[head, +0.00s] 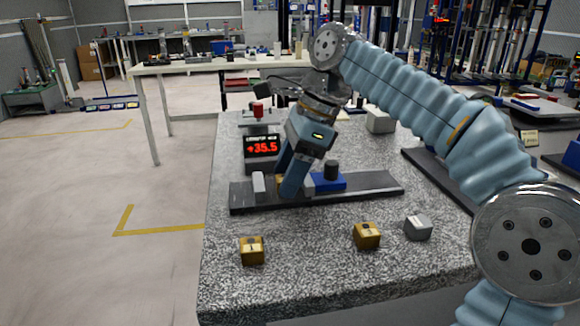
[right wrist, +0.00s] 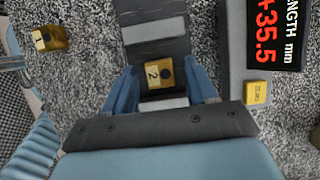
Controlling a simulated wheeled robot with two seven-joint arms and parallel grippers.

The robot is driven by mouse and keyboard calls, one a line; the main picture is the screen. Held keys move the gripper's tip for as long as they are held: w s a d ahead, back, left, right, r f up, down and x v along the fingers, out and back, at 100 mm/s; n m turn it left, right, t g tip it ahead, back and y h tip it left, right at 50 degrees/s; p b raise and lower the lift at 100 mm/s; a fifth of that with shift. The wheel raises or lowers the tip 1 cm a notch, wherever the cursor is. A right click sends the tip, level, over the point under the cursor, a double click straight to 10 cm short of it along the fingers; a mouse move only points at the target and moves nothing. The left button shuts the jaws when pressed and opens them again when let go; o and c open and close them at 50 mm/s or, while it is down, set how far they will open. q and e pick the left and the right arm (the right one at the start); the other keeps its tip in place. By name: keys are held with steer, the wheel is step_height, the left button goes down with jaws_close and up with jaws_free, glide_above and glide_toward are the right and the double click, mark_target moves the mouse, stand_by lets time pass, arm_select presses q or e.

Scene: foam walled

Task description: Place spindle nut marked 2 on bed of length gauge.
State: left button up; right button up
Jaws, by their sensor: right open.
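The brass spindle nut marked 2 (right wrist: 158,73) sits on the dark bed of the length gauge (head: 375,186), between two pale blocks in the right wrist view. In the head view it is mostly hidden behind my right gripper (head: 290,190). My right gripper is open, pointing down, with its blue fingers on either side of the nut; a gap shows beside the nut in the right wrist view. The gauge has a grey fixed block (head: 259,185), a blue slide with a black knob (head: 330,180) and a display (head: 262,146) reading +35.5. My left gripper is out of view.
A nut marked 1 (head: 252,250) and another brass nut (head: 367,235) stand on the granite table (head: 310,275) in front of the gauge, with a grey block (head: 418,228) at right. A yellow zero button (right wrist: 256,92) is beside the display. A red-topped stand (head: 258,112) is behind.

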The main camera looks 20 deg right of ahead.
steer(key=p+v, duration=0.3)
steer(key=v, duration=0.9)
